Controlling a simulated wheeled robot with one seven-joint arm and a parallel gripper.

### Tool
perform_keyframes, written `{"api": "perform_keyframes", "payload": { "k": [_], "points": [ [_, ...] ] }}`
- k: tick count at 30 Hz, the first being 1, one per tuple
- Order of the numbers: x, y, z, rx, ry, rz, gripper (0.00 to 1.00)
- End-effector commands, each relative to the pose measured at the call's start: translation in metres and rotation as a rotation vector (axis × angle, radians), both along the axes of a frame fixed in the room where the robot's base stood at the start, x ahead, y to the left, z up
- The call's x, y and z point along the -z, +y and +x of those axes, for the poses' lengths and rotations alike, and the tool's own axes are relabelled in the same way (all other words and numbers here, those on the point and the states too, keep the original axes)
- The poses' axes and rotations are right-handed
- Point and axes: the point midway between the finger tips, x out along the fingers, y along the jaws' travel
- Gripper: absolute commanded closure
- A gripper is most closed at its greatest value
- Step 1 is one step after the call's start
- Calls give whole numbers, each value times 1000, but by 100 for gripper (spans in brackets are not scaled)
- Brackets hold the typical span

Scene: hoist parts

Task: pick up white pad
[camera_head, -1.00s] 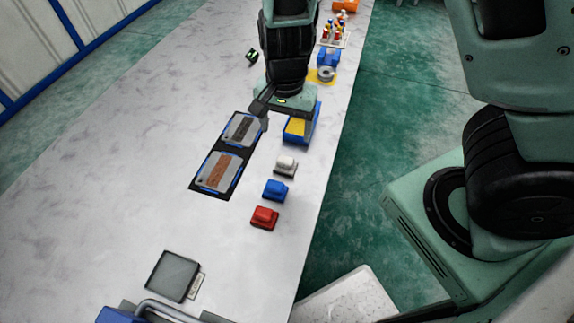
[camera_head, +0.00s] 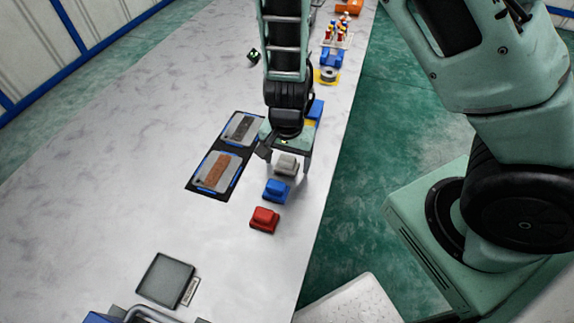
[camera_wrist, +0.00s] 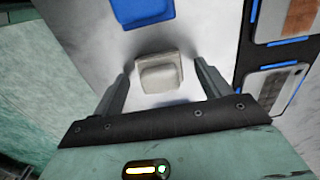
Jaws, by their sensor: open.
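The white pad (camera_head: 286,165) is a small off-white block on a wider base, lying on the table behind the blue pad. In the wrist view the white pad (camera_wrist: 160,76) lies between and a little beyond the fingers of my gripper (camera_wrist: 162,84). My gripper (camera_head: 287,165) is open, with one finger on each side of the pad in the head view. The fingers look apart from the pad, and nothing is held. Exact height above the table cannot be told.
A blue pad (camera_head: 277,190) and a red pad (camera_head: 264,220) lie in a row nearer the camera. A black mat with two grey plates (camera_head: 219,172) lies to the left. A blue and yellow block (camera_head: 315,110) is behind my gripper. The table's right edge is close.

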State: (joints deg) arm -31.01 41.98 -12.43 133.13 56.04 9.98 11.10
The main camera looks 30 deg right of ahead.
Motion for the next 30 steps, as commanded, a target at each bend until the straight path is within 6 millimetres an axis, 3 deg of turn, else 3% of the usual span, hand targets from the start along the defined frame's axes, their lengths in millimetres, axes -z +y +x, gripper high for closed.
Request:
{"api": "perform_keyframes", "payload": {
  "k": [4,5,9,12,20,30],
  "points": [
    [-1,0,0,0,0,0,24],
    [-1,0,0,0,0,0,29],
    [-1,0,0,0,0,0,68],
    [-1,0,0,0,0,0,76],
    [-6,0,0,-2,-1,0,76],
    [-69,1,1,-4,-4,1,76]
  ]
}}
